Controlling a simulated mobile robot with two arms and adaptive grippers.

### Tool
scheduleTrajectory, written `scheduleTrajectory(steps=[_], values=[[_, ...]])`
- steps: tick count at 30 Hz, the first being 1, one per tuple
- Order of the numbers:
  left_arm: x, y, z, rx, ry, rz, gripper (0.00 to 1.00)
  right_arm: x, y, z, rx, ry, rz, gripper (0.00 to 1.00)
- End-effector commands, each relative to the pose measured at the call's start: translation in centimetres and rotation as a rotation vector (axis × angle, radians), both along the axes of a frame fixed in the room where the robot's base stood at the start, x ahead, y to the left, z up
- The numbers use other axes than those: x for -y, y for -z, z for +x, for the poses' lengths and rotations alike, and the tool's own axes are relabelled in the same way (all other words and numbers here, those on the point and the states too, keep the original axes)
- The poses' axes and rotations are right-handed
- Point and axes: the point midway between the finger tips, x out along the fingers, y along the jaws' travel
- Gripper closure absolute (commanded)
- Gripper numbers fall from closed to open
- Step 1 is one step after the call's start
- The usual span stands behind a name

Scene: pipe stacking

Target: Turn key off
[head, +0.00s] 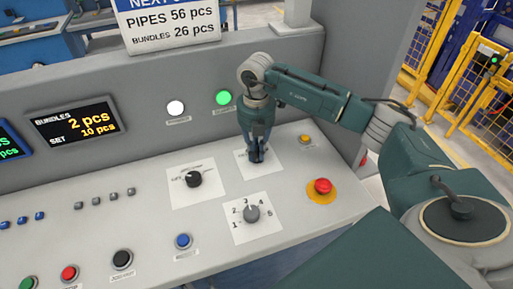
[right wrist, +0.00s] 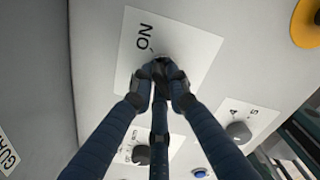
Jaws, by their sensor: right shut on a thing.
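My right gripper (head: 257,156) reaches down from the right onto the console and is shut on the key, which the fingers almost wholly hide. The key switch's white label plate (head: 241,157) shows beside the fingertips. In the right wrist view the fingers (right wrist: 161,82) close together over a dark piece at the plate (right wrist: 190,45). The key's exact angle cannot be told. My left gripper is not in view.
A black selector knob (head: 194,178) is left of the gripper, a numbered grey knob (head: 252,214) in front. A red emergency button (head: 323,186) and a small yellow button (head: 304,138) are to the right. A green lamp (head: 223,97) glows on the upright panel behind.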

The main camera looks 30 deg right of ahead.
Motion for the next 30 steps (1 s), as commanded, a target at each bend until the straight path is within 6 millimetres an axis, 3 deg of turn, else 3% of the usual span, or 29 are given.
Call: scheduleTrajectory(steps=[11, 20, 30], values=[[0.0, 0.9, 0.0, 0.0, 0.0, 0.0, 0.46, 0.4, 0.3, -0.4, -0.014, -0.284, -0.009, 1.0], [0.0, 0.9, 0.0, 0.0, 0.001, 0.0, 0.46, 0.5, 0.3, -0.4, -0.015, -0.304, -0.011, 1.0], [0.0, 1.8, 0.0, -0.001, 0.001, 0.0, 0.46, 0.7, 0.3, -0.4, -0.015, -0.593, -0.011, 1.0]])
